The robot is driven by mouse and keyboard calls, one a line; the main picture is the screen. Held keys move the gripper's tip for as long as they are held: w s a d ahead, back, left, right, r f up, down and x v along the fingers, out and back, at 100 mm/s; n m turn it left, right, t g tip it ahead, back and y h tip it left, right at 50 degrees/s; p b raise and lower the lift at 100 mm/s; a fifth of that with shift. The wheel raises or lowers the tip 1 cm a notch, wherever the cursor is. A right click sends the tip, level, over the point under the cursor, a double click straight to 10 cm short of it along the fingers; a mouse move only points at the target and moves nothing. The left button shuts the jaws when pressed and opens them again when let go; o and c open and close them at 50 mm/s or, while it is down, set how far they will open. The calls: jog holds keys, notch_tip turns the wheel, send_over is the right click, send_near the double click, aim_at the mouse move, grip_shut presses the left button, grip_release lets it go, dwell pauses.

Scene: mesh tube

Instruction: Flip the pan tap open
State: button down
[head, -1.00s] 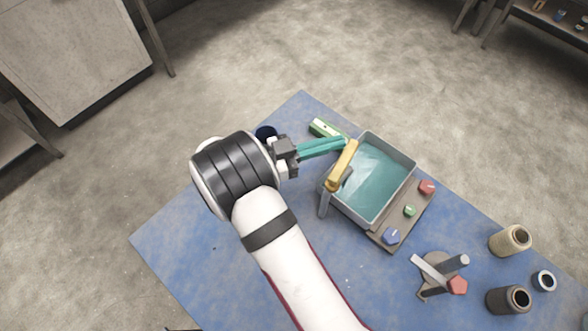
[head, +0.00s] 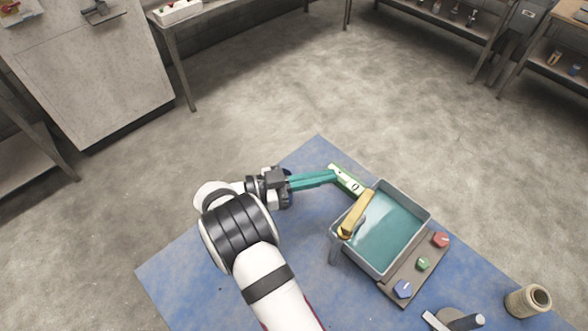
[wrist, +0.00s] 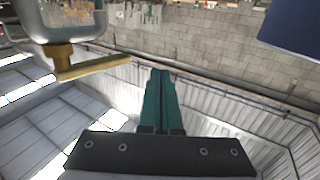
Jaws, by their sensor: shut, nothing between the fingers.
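The pan (head: 427,222) is a grey rectangular tray of teal liquid on the blue table. Its tap has a yellow lever (head: 356,213) lying over the pan's left rim, beside a grey post (head: 334,250). My gripper (head: 333,175) has teal fingers, shut and empty. Its tips are up and left of the lever's far end, apart from it in the picture.
A green spirit level (head: 348,181) lies just beyond my fingertips. Red (head: 440,239), green (head: 423,264) and blue (head: 403,289) knobs sit on the pan's brown base. The table left of my arm is clear.

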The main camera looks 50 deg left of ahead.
jog(key=s+a, duration=0.1)
jog(key=a, duration=0.7)
jog(key=shift+s, duration=0.3)
